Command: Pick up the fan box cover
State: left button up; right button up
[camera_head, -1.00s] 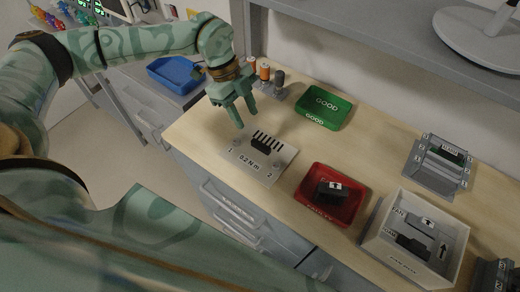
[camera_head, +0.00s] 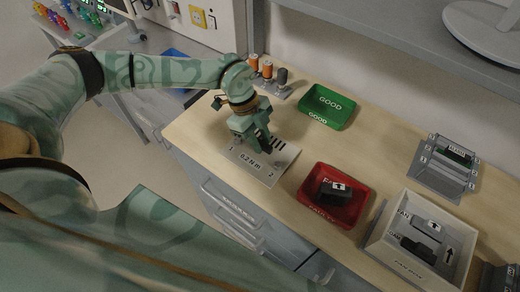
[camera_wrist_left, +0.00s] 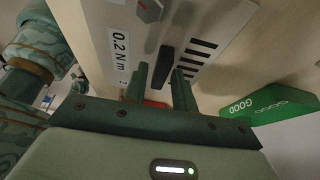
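The fan box cover appears to be the pale plate (camera_head: 270,176) marked "0.2 N m", flat on the wooden bench, with dark slots and a black grip bar. In the left wrist view the plate (camera_wrist_left: 208,22) shows its slots and black grip bar (camera_wrist_left: 165,64). My left gripper (camera_head: 257,147) is over the plate, fingers pointing down, covering most of the bar in the head view. In the left wrist view its fingers (camera_wrist_left: 160,72) are apart, with the bar showing between them; I cannot tell whether they touch it. My right gripper is not in view.
A green "GOOD" tray (camera_head: 328,108) stands behind, and a red tray (camera_head: 366,212) with a dark part to the right. A white box (camera_head: 378,250) marked "FAN" and a grey fixture (camera_head: 440,178) stand farther right. Orange-topped tools (camera_head: 267,70) stand near my left wrist.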

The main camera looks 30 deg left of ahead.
pick_arm(q)
grip_shut()
